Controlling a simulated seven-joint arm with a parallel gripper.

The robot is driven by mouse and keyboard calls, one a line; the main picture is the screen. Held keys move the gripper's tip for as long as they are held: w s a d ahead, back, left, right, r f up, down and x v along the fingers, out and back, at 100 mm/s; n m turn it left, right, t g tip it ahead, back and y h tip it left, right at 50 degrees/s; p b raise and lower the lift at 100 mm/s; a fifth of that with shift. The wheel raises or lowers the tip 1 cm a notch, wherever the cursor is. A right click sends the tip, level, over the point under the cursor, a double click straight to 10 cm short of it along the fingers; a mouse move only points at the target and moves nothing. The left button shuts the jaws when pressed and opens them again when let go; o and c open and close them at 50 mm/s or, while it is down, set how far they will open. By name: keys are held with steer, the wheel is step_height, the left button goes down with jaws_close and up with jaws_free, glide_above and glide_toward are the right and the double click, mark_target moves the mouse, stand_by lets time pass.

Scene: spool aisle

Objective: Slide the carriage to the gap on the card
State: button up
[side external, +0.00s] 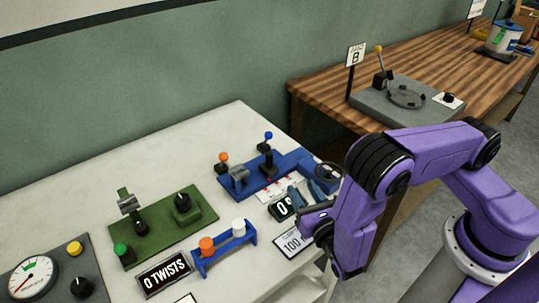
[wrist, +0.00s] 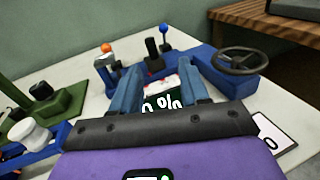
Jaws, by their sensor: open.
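A blue unit (side external: 290,168) stands on the white table, with a black handwheel (side external: 328,172) at its right end. It carries an orange-knobbed grey part (side external: 238,175) at left and a black part (side external: 267,166) with a blue-knobbed lever in the middle. I cannot tell which is the carriage. A white card (side external: 266,190) with red marks lies along its front; the gap is too small to make out. My gripper (side external: 306,195) is open and empty, before the unit's right half. In the wrist view its blue fingers (wrist: 160,92) stand apart, partly hiding the card and unit.
A black "0 %" display (side external: 281,208) and a "100" sign (side external: 291,242) sit close to my gripper. A green lever unit (side external: 163,225), a blue spool rack (side external: 224,250) and a "0 TWISTS" display (side external: 165,275) stand at left. A wooden bench (side external: 318,92) is behind.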

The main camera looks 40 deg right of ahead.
mark_target(271, 157)
steer(key=shift+a+f+n+t+y, duration=0.3)
steer(key=shift+a+f+n+y, duration=0.15)
steer(key=shift+f+n+y, duration=0.3)
steer(key=shift+w, duration=0.25)
steer(key=x, duration=1.7)
jaws_close()
